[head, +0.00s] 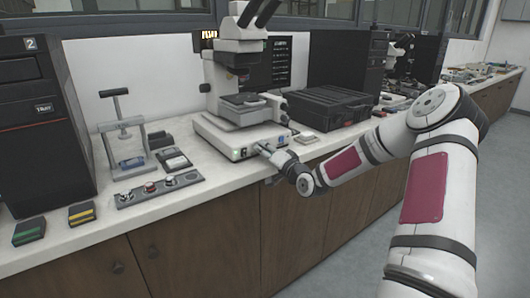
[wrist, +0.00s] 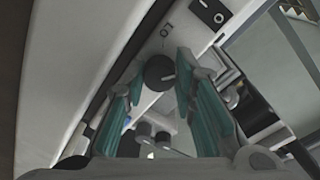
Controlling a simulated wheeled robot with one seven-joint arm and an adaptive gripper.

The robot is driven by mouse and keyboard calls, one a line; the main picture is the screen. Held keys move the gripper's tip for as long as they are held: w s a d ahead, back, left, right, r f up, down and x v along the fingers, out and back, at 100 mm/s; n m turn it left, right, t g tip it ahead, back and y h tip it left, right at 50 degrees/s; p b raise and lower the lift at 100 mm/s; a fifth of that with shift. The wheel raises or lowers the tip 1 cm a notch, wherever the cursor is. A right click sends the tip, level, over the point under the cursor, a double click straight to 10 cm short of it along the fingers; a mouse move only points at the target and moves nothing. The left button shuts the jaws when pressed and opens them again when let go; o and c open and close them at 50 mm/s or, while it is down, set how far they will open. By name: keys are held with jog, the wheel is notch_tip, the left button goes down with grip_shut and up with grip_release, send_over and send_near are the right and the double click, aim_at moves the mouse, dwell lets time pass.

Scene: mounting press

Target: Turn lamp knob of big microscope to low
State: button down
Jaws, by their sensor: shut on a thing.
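The big microscope (head: 240,75) stands on the white counter, with its white base (head: 225,138) facing me. My gripper (head: 262,148) is at the front face of this base, near its right end. In the wrist view the round dark lamp knob (wrist: 159,73) sits between the two teal-padded fingertips of my gripper (wrist: 158,78), which are shut on it. A pale pointer mark shows on the knob's right side. Letters that look like "LO" are printed on the panel above the knob. In the head view my gripper hides the knob.
A black case (head: 328,106) stands right of the microscope. A control strip with knobs (head: 160,189) and a small stand (head: 122,135) are to the left. A rocker switch (wrist: 212,11) is on the panel near the knob. The counter's front edge runs below my gripper.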

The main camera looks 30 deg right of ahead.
jog(key=n+b, duration=0.1)
jog(key=n, duration=0.3)
jog(key=shift+f, duration=0.1)
jog(key=n+b, duration=0.1)
jog(key=n, duration=0.2)
jog(key=shift+b, duration=0.4)
jog(key=n+b, duration=0.2)
jog(key=n, duration=0.1)
jog(key=n+b, duration=0.2)
jog(key=n, duration=0.1)
jog(key=shift+d+f+t+y, duration=0.1)
jog(key=shift+t+y, duration=0.2)
jog(key=shift+y, duration=0.1)
jog(key=shift+b, duration=0.35)
jog(key=c, duration=1.6)
grip_release()
jog(key=shift+s, duration=0.1)
jog(key=s, duration=1.2)
jog(key=shift+d+f, duration=0.1)
jog(key=shift+f, duration=0.15)
jog(key=shift+w, duration=0.1)
